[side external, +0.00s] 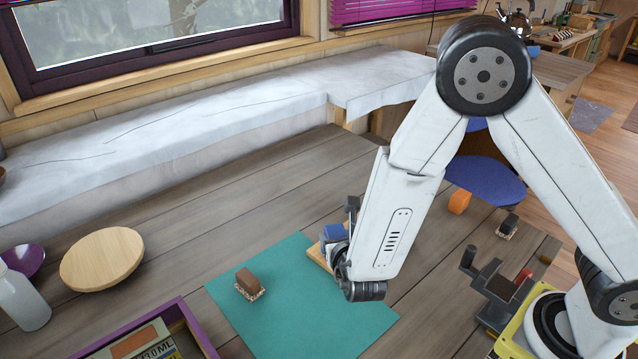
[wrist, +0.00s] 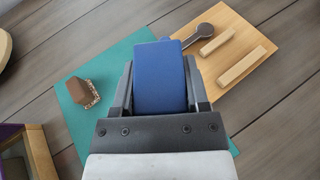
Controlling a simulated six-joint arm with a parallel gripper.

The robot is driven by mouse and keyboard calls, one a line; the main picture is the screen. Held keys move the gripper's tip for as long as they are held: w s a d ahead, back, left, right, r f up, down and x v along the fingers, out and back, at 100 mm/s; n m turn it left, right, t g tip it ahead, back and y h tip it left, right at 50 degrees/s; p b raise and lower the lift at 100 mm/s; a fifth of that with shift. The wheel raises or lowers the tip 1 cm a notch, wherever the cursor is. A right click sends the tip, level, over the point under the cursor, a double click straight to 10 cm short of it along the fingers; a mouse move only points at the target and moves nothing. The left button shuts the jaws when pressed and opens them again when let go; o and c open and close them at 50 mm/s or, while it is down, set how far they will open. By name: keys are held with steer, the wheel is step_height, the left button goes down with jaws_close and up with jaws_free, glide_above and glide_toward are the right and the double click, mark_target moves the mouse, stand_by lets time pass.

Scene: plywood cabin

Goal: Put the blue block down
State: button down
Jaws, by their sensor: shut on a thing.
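The blue block (side external: 333,233) is held in my gripper (side external: 345,238), partly covered by the fingers in the side view. In the wrist view the blue block (wrist: 160,78) sits between the two dark fingers of my gripper (wrist: 160,70), which are shut on it. It is over or near the seam between the teal mat (side external: 285,320) and a light wooden board (side external: 318,254). Whether its underside touches anything is hidden.
A brown brush (side external: 250,284) stands on the mat, left of my gripper. The board carries two pale wooden sticks (wrist: 217,41) and a dark round-ended tool (wrist: 205,31). A purple-rimmed box (side external: 190,325), round wooden plate (side external: 101,258) and white bottle (side external: 24,300) are at left.

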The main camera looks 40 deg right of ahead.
steer(key=shift+w+a+f+n+t+y, duration=0.15)
steer(key=shift+a+n+y, duration=0.2)
steer(key=shift+a, duration=0.25)
steer(key=shift+w+a+r+n+t+y, duration=0.15)
steer(key=shift+a+n+y, duration=0.2)
steer(key=shift+a, duration=0.25)
steer(key=shift+w+f, duration=0.1)
steer(key=shift+f, duration=0.05)
steer(key=w+f, duration=0.2)
steer(key=w, duration=0.2)
steer(key=w+a+f, duration=0.1)
steer(key=w+f, duration=0.2)
steer(key=w, duration=0.1)
steer(key=w+a+f, duration=0.1)
steer(key=w+f, duration=0.2)
steer(key=w, duration=0.1)
steer(key=shift+a+f, duration=0.15)
steer(key=shift+a, duration=0.05)
steer(key=shift+w+a+f, duration=0.1)
steer(key=shift+w+f, duration=0.35)
steer(key=shift+w, duration=0.05)
steer(key=shift+w+f, duration=0.1)
steer(key=shift+f, duration=0.05)
steer(key=shift+w+f, duration=0.15)
steer(key=shift+f, duration=1.55)
